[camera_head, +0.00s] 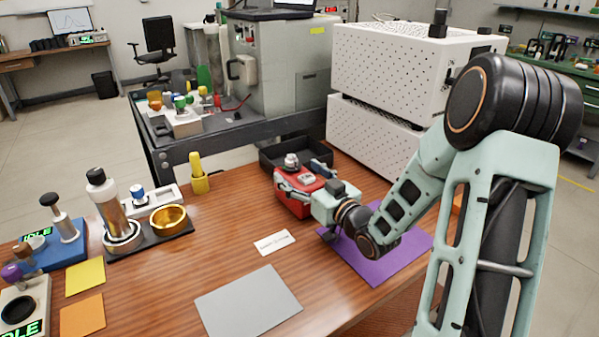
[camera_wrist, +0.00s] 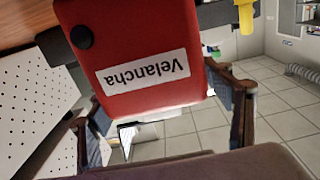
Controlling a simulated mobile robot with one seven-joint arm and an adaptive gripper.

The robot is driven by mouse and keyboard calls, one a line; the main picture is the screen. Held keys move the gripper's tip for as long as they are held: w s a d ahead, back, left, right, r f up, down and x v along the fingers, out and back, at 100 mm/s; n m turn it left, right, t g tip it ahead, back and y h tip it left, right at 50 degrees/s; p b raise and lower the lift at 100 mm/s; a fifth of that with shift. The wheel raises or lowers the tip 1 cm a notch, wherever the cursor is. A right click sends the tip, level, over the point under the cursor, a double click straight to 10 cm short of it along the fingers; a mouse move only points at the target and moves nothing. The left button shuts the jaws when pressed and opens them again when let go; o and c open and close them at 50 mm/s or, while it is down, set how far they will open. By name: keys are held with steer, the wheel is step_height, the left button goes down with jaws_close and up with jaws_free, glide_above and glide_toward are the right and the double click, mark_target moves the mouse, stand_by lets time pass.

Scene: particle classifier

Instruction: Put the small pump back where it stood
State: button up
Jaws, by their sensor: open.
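The small pump appears to be the red box (camera_head: 293,207) with a metal fitting on top, standing on the wooden table near the white perforated cabinets. In the wrist view the red pump (camera_wrist: 125,25) fills the upper middle, with a white "Velancha" label and a black knob. My gripper (camera_head: 301,172) is at the pump, its fingers spread to either side. In the wrist view my open gripper (camera_wrist: 158,88) has one finger left and one right of the red body. I cannot tell whether either finger touches it. My wrist hides part of the pump's right side.
A black tray (camera_head: 268,157) lies behind the pump. A purple mat (camera_head: 400,254) lies under my forearm, with a white card (camera_head: 274,242) and grey mat (camera_head: 248,303) nearby. White perforated cabinets (camera_head: 385,65) block the back right. A yellow bottle (camera_head: 199,182) stands left.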

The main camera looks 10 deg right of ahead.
steer(key=shift+s+d+r+p, duration=0.1)
steer(key=shift+s+r+p, duration=0.15)
steer(key=shift+r, duration=0.3)
steer(key=v, duration=1.1)
steer(key=shift+s+d+p, duration=0.15)
steer(key=shift+s+p, duration=0.05)
steer(key=shift+p, duration=0.25)
steer(key=shift+f, duration=0.1)
